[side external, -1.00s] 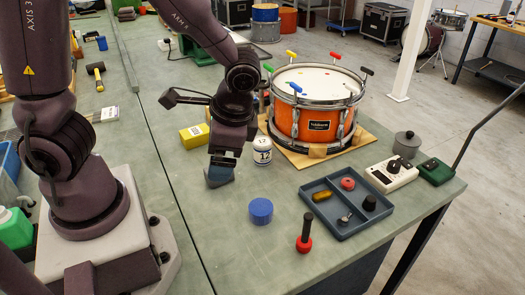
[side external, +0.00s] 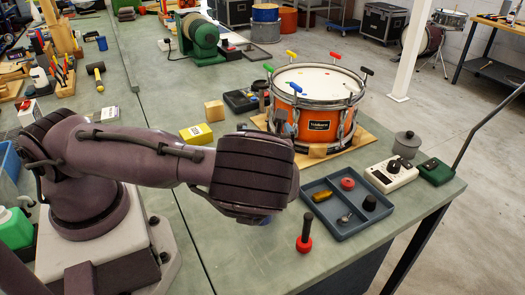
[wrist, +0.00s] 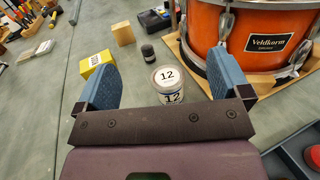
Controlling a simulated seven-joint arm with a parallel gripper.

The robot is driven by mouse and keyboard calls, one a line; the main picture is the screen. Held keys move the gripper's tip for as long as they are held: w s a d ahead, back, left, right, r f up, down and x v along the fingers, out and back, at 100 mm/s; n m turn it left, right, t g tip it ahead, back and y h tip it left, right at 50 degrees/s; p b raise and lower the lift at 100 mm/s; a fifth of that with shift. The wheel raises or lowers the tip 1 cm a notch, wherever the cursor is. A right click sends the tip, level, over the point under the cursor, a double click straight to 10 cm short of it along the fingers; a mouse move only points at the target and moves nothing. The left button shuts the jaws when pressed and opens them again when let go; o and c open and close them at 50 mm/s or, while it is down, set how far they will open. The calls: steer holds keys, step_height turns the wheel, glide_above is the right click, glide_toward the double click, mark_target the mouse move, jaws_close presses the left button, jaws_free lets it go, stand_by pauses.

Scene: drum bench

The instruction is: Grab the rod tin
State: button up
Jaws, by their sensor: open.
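My gripper (wrist: 158,62) is open, with one blue finger on each side of the tin in that view. The tin looks to be beyond the fingers, nearer the right one, and I see no contact. In the side view my arm hides the tin and most of my gripper.
An orange drum (side external: 315,122) on a wooden board stands close beside the tin. A yellow box (wrist: 97,63), a wooden block (wrist: 123,34) and a small dark cylinder (wrist: 148,52) are nearby. A divided tray (side external: 346,228) and a red-based black tool (side external: 305,236) stand toward the front right.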

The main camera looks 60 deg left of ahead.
step_height(320, 180, down, 8)
steer(key=shift+r, duration=0.15)
steer(key=shift+a, duration=0.4)
steer(key=x, duration=0.7)
steer(key=shift+d, duration=0.1)
steer(key=c, duration=1)
steer(key=shift+c, duration=0.5)
